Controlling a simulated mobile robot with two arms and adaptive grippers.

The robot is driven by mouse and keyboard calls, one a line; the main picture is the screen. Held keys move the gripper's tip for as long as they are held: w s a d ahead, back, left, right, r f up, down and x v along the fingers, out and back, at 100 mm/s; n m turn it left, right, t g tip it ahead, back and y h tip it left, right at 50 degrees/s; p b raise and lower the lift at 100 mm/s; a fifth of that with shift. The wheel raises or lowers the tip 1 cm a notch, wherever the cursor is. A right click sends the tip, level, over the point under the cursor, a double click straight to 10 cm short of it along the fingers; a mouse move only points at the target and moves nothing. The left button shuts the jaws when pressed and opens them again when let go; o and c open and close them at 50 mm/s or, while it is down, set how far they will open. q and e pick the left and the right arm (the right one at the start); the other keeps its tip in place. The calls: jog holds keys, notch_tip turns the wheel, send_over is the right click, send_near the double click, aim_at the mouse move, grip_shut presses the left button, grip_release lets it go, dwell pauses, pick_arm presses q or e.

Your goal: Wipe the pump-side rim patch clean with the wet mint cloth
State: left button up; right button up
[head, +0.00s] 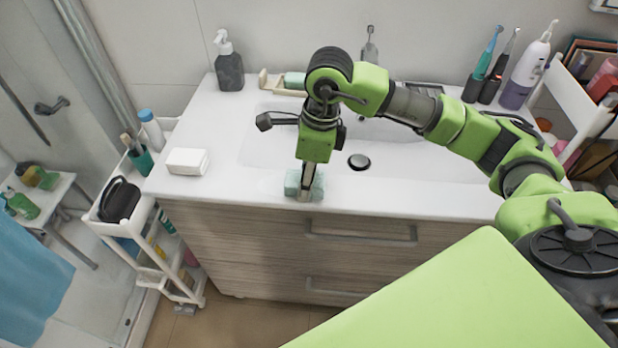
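My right gripper (304,192) points down at the front rim of the white sink counter (400,194). The mint cloth (291,183) shows on both sides of its fingers, and the gripper looks shut on it. The cloth is at the rim surface, left of the drain; whether it presses on the rim is hard to tell. A faint bluish tint shows on the rim just left of the cloth. The dark pump bottle (229,70) stands at the back left of the counter. My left gripper is not in view.
A white soap block (187,161) lies on the counter's left front. A wooden holder with a mint item (295,81) sits behind the basin. Toothbrushes (488,52) and a purple-white bottle (526,76) stand back right. A white cart (163,262) stands left of the cabinet.

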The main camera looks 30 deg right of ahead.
aim_at(264, 185)
jog(key=shift+w+a+r+b, duration=0.1)
jog(key=shift+w+a+b, duration=0.05)
jog(key=shift+w+a, duration=0.9)
jog(key=shift+w+a+f+b, duration=0.15)
jog(key=shift+w+a, duration=0.45)
jog(key=shift+a, duration=0.75)
jog(key=shift+w+a+r+b, duration=0.2)
jog(key=shift+w+a, duration=0.65)
jog(key=shift+a, duration=0.35)
notch_tip(264, 185, up, 7)
jog(key=p, duration=0.3)
jog(key=shift+p, duration=0.3)
